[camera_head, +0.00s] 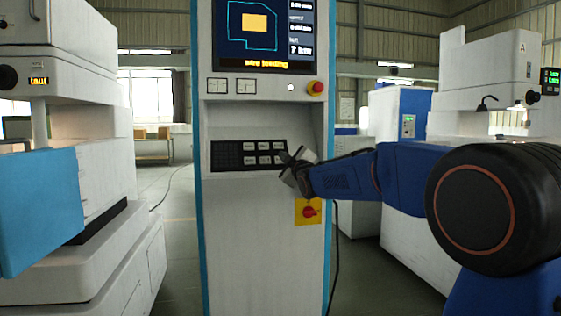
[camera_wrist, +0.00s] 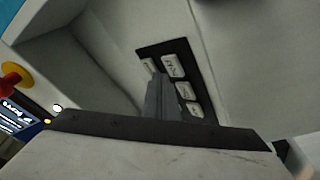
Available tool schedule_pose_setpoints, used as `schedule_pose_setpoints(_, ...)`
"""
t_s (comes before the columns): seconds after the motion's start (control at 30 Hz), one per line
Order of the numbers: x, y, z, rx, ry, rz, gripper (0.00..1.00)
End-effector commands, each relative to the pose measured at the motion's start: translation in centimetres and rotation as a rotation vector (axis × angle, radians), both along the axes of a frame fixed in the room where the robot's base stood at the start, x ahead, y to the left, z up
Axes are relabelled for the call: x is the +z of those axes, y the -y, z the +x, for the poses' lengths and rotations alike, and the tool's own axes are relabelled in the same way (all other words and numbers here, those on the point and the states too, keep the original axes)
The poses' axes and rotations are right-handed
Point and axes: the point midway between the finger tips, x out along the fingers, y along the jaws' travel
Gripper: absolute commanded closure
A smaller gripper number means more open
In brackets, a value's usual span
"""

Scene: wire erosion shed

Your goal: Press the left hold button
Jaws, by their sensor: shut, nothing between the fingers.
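A tall white control cabinet (camera_head: 228,230) with blue edges stands in the middle of the head view. A black button panel (camera_head: 229,155) is set in its recess and carries two rows of light keys. The keys (camera_wrist: 174,66) also show in the wrist view, partly hidden behind my fingers. Their labels are too small to read, so I cannot tell which is the left hold button. My gripper (camera_head: 291,160) is shut and empty, at the right end of the panel. Its shut fingers (camera_wrist: 158,90) point at the panel in the wrist view; I cannot tell whether they touch a key.
A red emergency stop (camera_head: 316,88) sits above on the cabinet, also in the wrist view (camera_wrist: 14,80). A red rotary switch on a yellow plate (camera_head: 309,211) is below my gripper. The screen (camera_head: 262,30) is on top. White machines (camera_head: 95,165) stand left and right.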

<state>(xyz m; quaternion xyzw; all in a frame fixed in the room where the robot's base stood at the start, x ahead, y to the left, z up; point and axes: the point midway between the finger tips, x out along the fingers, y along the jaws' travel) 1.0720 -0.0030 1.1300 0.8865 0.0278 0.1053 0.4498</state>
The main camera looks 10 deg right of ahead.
Motion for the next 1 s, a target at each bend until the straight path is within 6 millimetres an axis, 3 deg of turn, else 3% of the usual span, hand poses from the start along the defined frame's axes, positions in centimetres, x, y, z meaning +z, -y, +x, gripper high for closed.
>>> schedule_pose_setpoints(1.0,-0.45,-0.01,0.69,0.0,0.0,0.0,1.0)
